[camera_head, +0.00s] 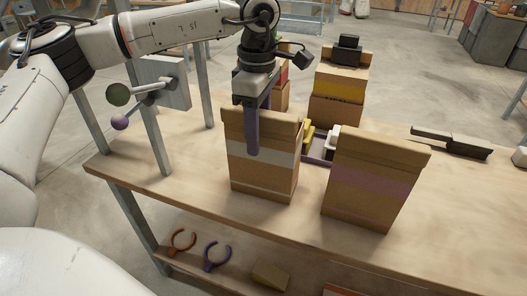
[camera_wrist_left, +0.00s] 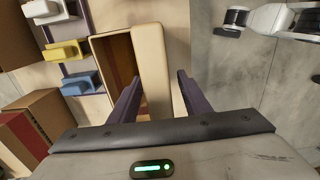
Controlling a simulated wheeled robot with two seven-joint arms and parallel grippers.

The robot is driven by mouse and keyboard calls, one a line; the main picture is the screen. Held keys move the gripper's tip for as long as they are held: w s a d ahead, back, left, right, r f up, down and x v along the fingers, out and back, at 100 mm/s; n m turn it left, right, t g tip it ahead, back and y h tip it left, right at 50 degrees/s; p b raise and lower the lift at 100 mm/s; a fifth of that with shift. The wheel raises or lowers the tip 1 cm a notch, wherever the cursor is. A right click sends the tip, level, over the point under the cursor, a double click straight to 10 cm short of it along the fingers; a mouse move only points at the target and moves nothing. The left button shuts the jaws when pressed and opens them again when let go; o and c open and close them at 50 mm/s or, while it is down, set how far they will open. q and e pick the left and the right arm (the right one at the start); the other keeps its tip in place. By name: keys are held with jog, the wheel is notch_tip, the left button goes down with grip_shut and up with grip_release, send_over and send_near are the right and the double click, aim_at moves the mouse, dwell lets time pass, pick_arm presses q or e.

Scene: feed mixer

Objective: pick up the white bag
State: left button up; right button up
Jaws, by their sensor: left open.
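The white bag (camera_head: 262,180) is an upright brown bag with a whitish band, standing on the wooden table at the middle of the head view. My left gripper (camera_head: 255,135) is open and points down at the bag's top edge; one purple finger shows in front of the near face. In the left wrist view the bag's pale panel (camera_wrist_left: 155,60) lies between my two open fingers (camera_wrist_left: 160,95), with a brown opening beside it. Whether the fingers touch the bag cannot be told. My right gripper is not in view.
A bag with a pinkish band (camera_head: 370,180) stands close on the right. A yellow-banded bag (camera_head: 340,88) stands behind. A purple tray (camera_head: 318,150) with small coloured pieces lies between. A dark tool (camera_head: 452,143) lies right.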

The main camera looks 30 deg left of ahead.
pick_arm(q)
jog(key=shift+f, duration=0.1)
grip_shut()
dwell(0.3)
notch_tip(320, 180, up, 10)
jog(key=shift+r, duration=0.1)
dwell(0.3)
